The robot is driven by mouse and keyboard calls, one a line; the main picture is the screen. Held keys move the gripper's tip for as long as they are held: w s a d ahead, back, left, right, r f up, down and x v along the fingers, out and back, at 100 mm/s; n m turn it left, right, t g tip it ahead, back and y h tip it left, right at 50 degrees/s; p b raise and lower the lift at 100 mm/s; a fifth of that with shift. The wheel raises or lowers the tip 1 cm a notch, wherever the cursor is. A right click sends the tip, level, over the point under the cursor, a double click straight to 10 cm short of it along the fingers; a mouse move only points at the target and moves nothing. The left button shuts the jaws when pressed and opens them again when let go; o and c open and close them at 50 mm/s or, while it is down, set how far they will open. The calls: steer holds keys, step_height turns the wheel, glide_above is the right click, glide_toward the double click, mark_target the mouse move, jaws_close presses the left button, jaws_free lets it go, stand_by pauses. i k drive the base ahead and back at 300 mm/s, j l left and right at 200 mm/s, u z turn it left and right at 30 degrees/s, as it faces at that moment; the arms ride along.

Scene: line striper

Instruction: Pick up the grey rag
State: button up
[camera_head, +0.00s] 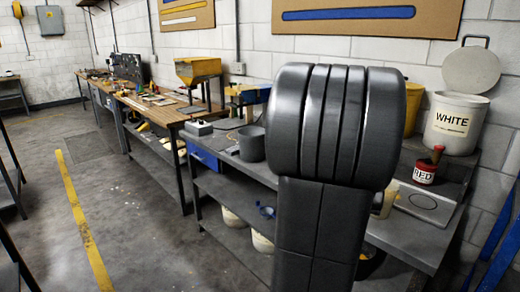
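I cannot make out a grey rag in this view. My own dark grey arm stands large in the middle right and hides part of the workbench (408,240) behind it. My gripper is not in view. A dark grey pot (252,144) stands on the bench just left of my arm. It looks like a rigid round container, not cloth.
A white bucket labelled WHITE (455,124) and a small red can labelled RED (425,172) stand right of my arm. A yellow hopper (198,70) stands on the farther wooden bench (170,115). The floor (130,210) at left is open, with a yellow line (82,222).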

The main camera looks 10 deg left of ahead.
mark_target(232, 151)
steer(key=i+j+z, duration=0.15)
steer(key=j, duration=0.2)
steer(key=i+j+z, duration=0.1)
steer(key=j, duration=0.25)
steer(key=i+j+z, duration=0.25)
steer(key=i+j, duration=0.15)
steer(key=j, duration=0.35)
steer(key=i+j+z, duration=0.15)
steer(key=j, duration=0.25)
steer(key=i+j, duration=0.15)
steer(key=j, duration=0.3)
steer(key=i+j, duration=0.1)
steer(key=j, duration=0.35)
steer(key=i+j, duration=0.15)
steer(key=j, duration=0.25)
steer(key=i+j, duration=0.1)
steer(key=j, duration=0.35)
steer(key=i+j, duration=0.15)
steer(key=j, duration=0.3)
steer(key=i+j, duration=0.1)
steer(key=j, duration=0.35)
steer(key=l+z, duration=0.05)
